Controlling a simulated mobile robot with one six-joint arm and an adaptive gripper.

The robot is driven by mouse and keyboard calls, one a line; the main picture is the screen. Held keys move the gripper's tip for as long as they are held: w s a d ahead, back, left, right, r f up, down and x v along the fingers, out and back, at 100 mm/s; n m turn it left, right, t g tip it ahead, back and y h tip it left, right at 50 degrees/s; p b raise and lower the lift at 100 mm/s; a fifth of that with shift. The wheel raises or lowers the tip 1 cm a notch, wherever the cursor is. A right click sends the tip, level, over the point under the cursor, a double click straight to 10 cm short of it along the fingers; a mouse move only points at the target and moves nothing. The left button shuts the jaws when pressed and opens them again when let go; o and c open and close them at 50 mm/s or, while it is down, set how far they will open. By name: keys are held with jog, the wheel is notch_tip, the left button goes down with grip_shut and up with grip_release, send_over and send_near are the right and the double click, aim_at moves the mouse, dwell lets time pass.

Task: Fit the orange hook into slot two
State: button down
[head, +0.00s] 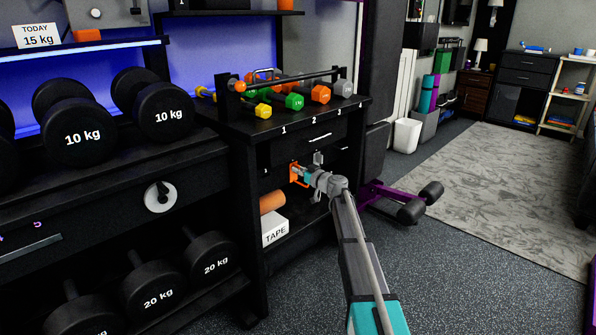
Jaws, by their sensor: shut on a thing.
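My gripper (304,173) is in front of the open lower part of the black dumbbell stand (240,190), below its top. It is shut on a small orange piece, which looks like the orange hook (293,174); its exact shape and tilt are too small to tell. Another number 1 (265,171) shows lower, left of the gripper. I cannot make out a slot opening clearly. The hook looks apart from the numbered top edge.
An orange roll (271,201) and a white TAPE box (275,230) sit on the lower shelf, left of my arm. A purple-framed bench (385,192) stands behind it.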

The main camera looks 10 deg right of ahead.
jog(key=c, duration=0.7)
grip_release()
jog(key=v, duration=1.2)
jog(key=shift+a, duration=0.15)
